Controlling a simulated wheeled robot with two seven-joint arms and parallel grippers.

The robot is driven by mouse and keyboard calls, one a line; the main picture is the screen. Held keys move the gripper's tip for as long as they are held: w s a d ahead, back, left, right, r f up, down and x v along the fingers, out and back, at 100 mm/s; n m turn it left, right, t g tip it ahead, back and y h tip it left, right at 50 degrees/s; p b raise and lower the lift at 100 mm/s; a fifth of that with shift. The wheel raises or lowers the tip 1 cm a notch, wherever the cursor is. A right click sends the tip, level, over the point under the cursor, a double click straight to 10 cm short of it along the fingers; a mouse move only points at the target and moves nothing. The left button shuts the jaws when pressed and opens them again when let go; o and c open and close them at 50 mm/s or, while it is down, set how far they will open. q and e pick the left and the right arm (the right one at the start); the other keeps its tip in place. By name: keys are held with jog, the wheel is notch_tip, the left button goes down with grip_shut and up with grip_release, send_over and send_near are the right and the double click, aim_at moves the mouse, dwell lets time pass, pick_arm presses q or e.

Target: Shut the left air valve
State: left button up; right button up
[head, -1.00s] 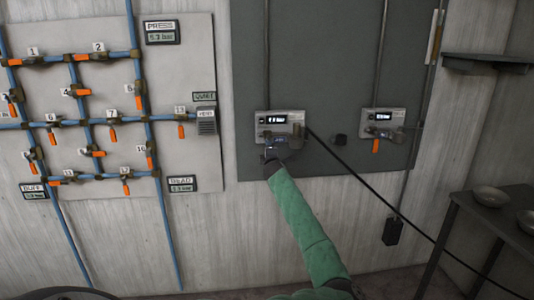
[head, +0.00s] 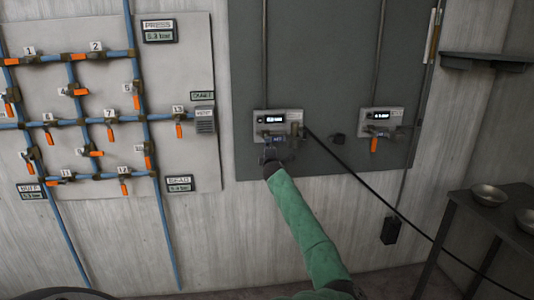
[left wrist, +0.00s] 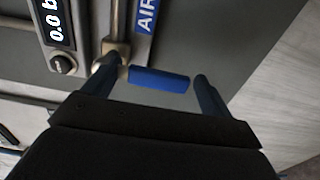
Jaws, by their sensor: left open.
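The left air valve unit (head: 278,123) is a pale box with a lit display on the dark grey board in the head view. In the left wrist view its display (left wrist: 56,22) reads 0.0, and a blue AIR label (left wrist: 146,14) is beside the brass fitting (left wrist: 116,45). The valve's blue handle (left wrist: 158,78) lies between the fingers of my left gripper (left wrist: 154,72), which is open with gaps at the sides. In the head view my left gripper (head: 273,154) is at the underside of this unit and partly hides the handle. My right gripper is out of view.
A second valve unit (head: 382,121) with an orange handle (head: 374,145) hanging down is to the right. A black hose (head: 365,184) slopes down to the right. A pipe panel (head: 190,60) with several orange-handled valves is left. Metal bowls (head: 488,195) stand on a dark table (head: 490,225).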

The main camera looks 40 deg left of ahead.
pick_arm(q)
jog(key=b+v, duration=0.1)
jog(key=v, duration=0.6)
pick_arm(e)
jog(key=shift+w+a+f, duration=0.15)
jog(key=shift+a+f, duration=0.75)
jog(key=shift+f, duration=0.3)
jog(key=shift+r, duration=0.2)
